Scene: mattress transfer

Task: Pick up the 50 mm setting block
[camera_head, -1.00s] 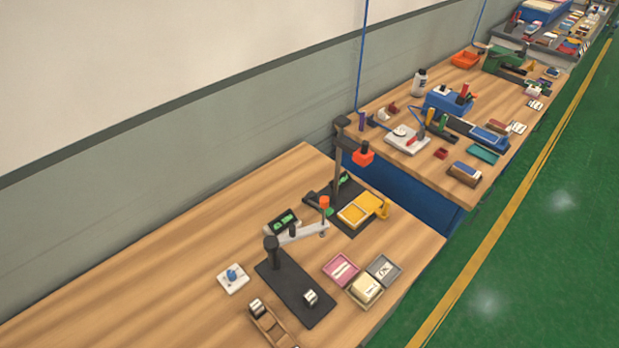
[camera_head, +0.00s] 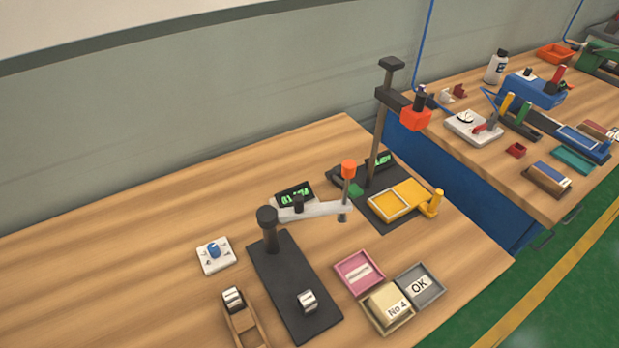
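Two small silvery blocks show on the near bench. One block (camera_head: 307,301) stands on the black base plate (camera_head: 285,280) of a gauge stand. The other block (camera_head: 233,299) sits at the far end of a wooden rack (camera_head: 247,330), which the bottom edge of the picture cuts off. Their markings are too small to read, so I cannot tell which is the 50 mm setting block. Neither of my grippers is in view.
A white knob box (camera_head: 215,255) lies left. A yellow fixture (camera_head: 403,203) stands behind. The bench's left is clear.

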